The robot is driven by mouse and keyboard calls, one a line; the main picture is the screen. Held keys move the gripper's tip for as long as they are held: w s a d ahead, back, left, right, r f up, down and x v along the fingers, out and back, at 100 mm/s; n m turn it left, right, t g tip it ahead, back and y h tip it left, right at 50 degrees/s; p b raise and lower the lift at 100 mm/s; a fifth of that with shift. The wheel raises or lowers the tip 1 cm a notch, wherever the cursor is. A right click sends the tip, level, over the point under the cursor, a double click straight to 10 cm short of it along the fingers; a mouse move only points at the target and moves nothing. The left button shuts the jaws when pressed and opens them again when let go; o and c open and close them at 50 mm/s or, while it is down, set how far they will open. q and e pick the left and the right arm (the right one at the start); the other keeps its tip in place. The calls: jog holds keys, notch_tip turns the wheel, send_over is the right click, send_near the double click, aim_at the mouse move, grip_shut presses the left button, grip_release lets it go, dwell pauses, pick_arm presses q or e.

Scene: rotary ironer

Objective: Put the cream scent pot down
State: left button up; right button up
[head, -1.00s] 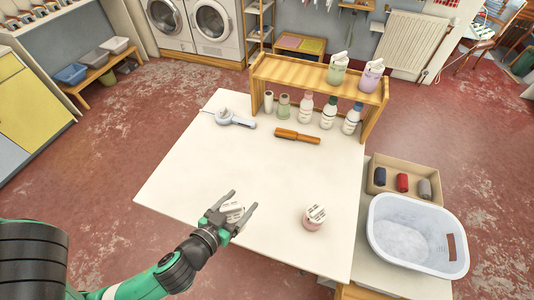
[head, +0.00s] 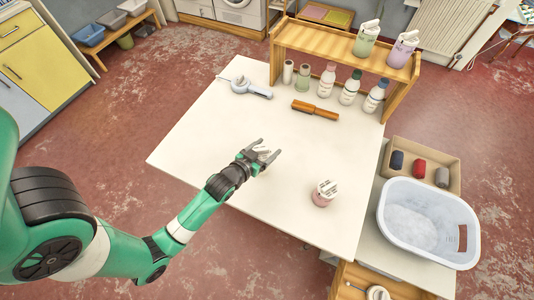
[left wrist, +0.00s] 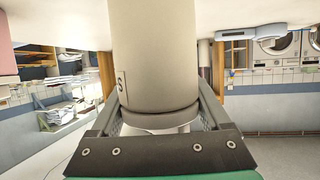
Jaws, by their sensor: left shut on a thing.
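My left gripper (head: 268,149) is over the front-left middle of the white table (head: 215,130). It is shut on the cream scent pot (head: 262,153), which is small and partly hidden between the fingers in the head view. In the left wrist view the pot (left wrist: 152,55) fills the middle as a smooth cream cylinder with a dark letter on its side. Whether its base touches the table is not clear. A pink scent pot (head: 322,197) with a pale top stands apart to the right, near the front edge. My right gripper is not in view.
A wooden shelf (head: 345,44) stands at the back with several bottles under it. A white basket (head: 428,222) and a box of rolls (head: 450,163) are at right. The table's left part is clear.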

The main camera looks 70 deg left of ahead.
pick_arm(q)
jog(key=f, duration=0.2)
jog(key=f+b, duration=0.1)
jog(key=shift+w+a, duration=0.2)
jog(key=shift+w, duration=0.05)
jog(key=shift+f, duration=0.3)
jog(key=shift+f, duration=0.15)
jog(key=o, duration=1.2)
jog(key=shift+o, duration=0.2)
jog(key=shift+r, duration=0.2)
jog(key=shift+s+d+r, duration=0.1)
jog(key=shift+s+d, duration=0.1)
jog(key=shift+s, duration=0.1)
jog(key=v, duration=1.1)
jog(key=shift+s+r+p, duration=0.15)
jog(key=shift+p, duration=0.3)
